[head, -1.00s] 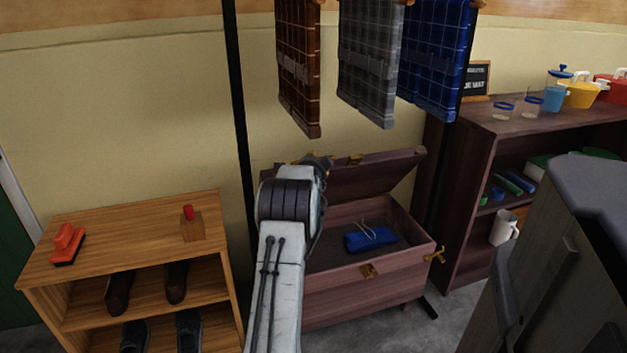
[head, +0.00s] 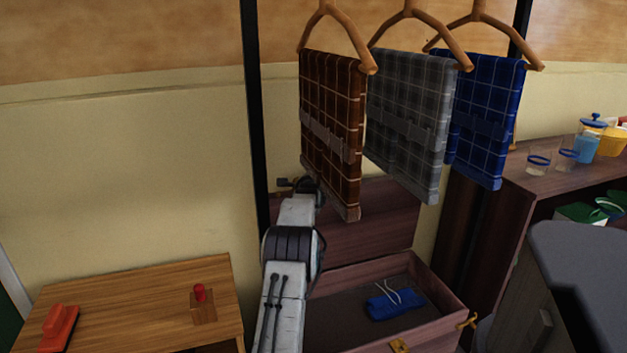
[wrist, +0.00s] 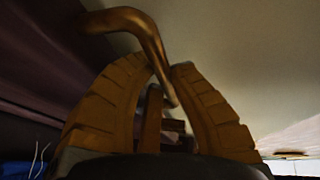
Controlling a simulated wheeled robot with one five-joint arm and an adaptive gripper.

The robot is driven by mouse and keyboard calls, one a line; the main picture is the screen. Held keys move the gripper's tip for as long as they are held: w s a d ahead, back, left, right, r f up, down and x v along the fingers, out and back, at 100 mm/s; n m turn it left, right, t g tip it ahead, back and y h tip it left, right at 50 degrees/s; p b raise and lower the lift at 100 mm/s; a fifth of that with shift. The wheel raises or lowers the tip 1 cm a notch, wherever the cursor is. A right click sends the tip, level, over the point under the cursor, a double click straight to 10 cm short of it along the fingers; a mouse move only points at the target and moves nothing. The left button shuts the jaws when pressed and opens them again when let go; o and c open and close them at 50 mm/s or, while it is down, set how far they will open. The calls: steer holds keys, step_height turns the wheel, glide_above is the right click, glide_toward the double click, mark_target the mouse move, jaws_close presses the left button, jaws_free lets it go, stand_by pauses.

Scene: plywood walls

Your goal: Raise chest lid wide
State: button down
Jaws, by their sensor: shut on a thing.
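The wooden chest (head: 448,292) stands open against the wall, its lid (head: 370,232) raised steeply to about upright. The top of the lid is partly hidden behind the hanging brown plaid cloth. My gripper (wrist: 163,78) is shut on a curved brass handle (wrist: 128,17) in the wrist view, beside the dark lid wood. In the head view my arm reaches up to the lid's left part, and the fingers are hard to make out. A blue bundle with pale cords (head: 396,304) lies inside the chest.
Brown (head: 332,120), grey (head: 408,115) and blue (head: 487,115) plaid cloths hang on wooden hangers above and in front of the lid. A low wooden shelf (head: 130,290) stands left, a dark shelf with glasses (head: 515,182) right. A black post (head: 254,110) is close to my arm.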

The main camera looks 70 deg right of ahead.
steer(key=shift+w+d+r, duration=0.1)
steer(key=shift+w+r, duration=0.1)
steer(key=shift+r, duration=0.15)
steer(key=c, duration=1.4)
jaws_free()
steer(key=o, duration=0.3)
steer(key=shift+f, duration=0.15)
steer(key=shift+s, duration=0.1)
steer(key=shift+a, duration=0.2)
steer(key=shift+a+f+v, duration=0.1)
steer(key=shift+f+v, duration=0.3)
steer(key=shift+v, duration=2)
steer(key=shift+a+f+v, duration=0.1)
steer(key=shift+f+v, duration=0.3)
steer(key=shift+v, duration=2)
steer(key=shift+a+f+v, duration=0.1)
steer(key=shift+f+v, duration=0.3)
steer(key=shift+v, duration=2)
